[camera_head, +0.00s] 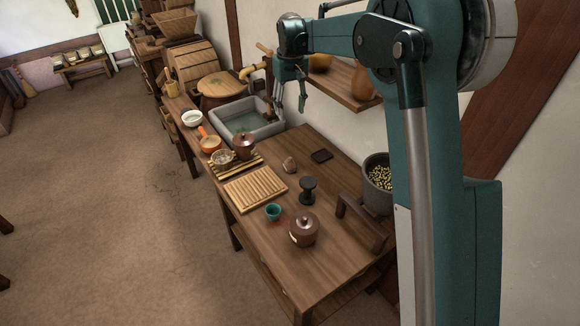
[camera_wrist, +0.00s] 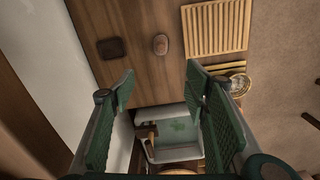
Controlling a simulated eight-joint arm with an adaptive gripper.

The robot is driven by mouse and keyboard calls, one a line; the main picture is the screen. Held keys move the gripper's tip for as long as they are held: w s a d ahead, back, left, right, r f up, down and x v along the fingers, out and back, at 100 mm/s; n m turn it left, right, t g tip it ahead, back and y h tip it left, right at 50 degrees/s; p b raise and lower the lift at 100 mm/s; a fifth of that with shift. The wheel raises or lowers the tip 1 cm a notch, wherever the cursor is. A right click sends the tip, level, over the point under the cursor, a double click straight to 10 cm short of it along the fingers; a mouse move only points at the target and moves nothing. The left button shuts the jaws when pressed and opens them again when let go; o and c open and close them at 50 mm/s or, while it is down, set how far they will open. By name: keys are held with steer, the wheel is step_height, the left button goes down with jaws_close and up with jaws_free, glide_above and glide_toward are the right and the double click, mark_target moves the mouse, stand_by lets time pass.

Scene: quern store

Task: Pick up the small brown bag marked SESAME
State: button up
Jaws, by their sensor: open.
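A small brown rounded object (camera_head: 289,165), possibly the SESAME bag, sits on the wooden table between the slatted board and a dark square. It also shows at the top middle of the wrist view (camera_wrist: 160,44). No lettering is readable on it. My gripper (camera_head: 290,100) is open and empty, high above the sink end of the table. In the wrist view its two green-padded fingers (camera_wrist: 162,85) are spread apart, and the brown object lies beyond their tips, apart from them.
The table holds a slatted board (camera_head: 255,188), a dark flat square (camera_head: 321,155), a dark spool-shaped object (camera_head: 308,190), a teal cup (camera_head: 273,212) and a lidded brown pot (camera_head: 304,231). A grey sink (camera_head: 233,112) adjoins. A grey bucket (camera_head: 377,188) stands by the wall. A shelf (camera_head: 340,84) juts out nearby.

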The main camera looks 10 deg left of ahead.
glide_above(290, 159)
steer(key=f, duration=1.8)
steer(key=shift+w+f, duration=0.3)
steer(key=shift+w, duration=0.05)
steer(key=shift+f, duration=1.3)
steer(key=shift+s+f+b, duration=0.2)
steer(key=shift+f+b, duration=0.6)
steer(key=shift+f, duration=1.8)
steer(key=c, duration=1)
